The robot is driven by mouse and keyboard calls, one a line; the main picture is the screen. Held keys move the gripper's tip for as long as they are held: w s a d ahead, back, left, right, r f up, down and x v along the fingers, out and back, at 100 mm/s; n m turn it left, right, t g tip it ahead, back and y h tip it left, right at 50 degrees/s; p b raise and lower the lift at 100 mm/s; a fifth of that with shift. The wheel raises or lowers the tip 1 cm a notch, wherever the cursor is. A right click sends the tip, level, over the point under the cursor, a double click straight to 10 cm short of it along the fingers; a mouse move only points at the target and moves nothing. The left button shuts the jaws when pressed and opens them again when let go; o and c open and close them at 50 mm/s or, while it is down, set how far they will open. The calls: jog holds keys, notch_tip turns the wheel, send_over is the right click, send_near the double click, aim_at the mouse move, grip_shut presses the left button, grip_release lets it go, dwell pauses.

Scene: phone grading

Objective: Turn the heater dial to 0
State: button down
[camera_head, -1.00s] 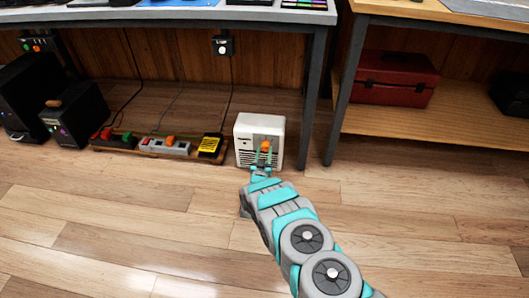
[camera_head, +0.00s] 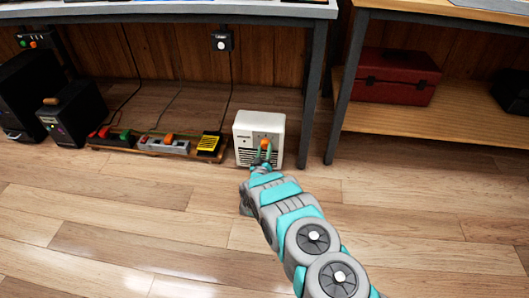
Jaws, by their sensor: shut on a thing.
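The heater (camera_head: 246,128) is a small white box with a slatted grille, standing upright on the floor under the front edge of the grey table. Its dial (camera_head: 265,144) is orange and sits on the front face, right of the middle. My gripper (camera_head: 265,151) is at the heater's front, its teal fingers closed around the orange dial. The dial's pointer and number marks are too small to read, and the fingers hide part of the dial.
Power strips (camera_head: 163,144) with coloured switches and a yellow-black box (camera_head: 209,144) lie left of the heater. Dark speaker-like boxes (camera_head: 73,116) stand farther left. A metal table leg (camera_head: 313,95) is close on the right. A red toolbox (camera_head: 397,77) sits on a wooden shelf. The front floor is clear.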

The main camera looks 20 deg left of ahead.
jog(key=n+b, duration=0.1)
jog(key=n, duration=0.5)
jog(key=shift+n, duration=0.3)
jog(key=n, duration=0.6)
jog(key=shift+r+b, duration=0.15)
jog(key=shift+b, duration=0.25)
jog(key=shift+c, duration=2)
grip_release()
jog(key=v, duration=0.7)
jog(key=shift+s+d+p, duration=0.15)
jog(key=shift+s+p, duration=0.15)
jog(key=shift+s, duration=0.1)
